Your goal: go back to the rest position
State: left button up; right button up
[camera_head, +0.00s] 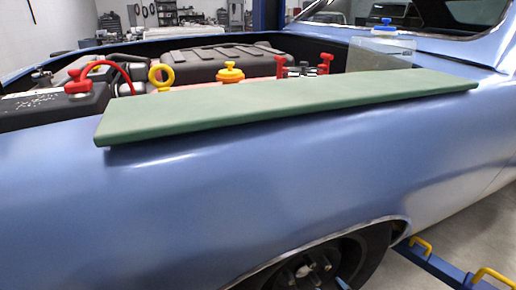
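Neither of my grippers shows in the head view, and no part of my arms is visible. A blue car (200,200) fills most of the view, with its engine bay open. A long green board (290,105) lies along the top of the near fender. Nothing is seen touching it from above.
In the engine bay are a black battery (50,108) with a red cable, a yellow ring handle (161,75) and a yellow cap (230,73). A blue-capped clear reservoir (380,52) stands behind the board. Blue lift arms (440,268) show low at right, beside the wheel (315,268).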

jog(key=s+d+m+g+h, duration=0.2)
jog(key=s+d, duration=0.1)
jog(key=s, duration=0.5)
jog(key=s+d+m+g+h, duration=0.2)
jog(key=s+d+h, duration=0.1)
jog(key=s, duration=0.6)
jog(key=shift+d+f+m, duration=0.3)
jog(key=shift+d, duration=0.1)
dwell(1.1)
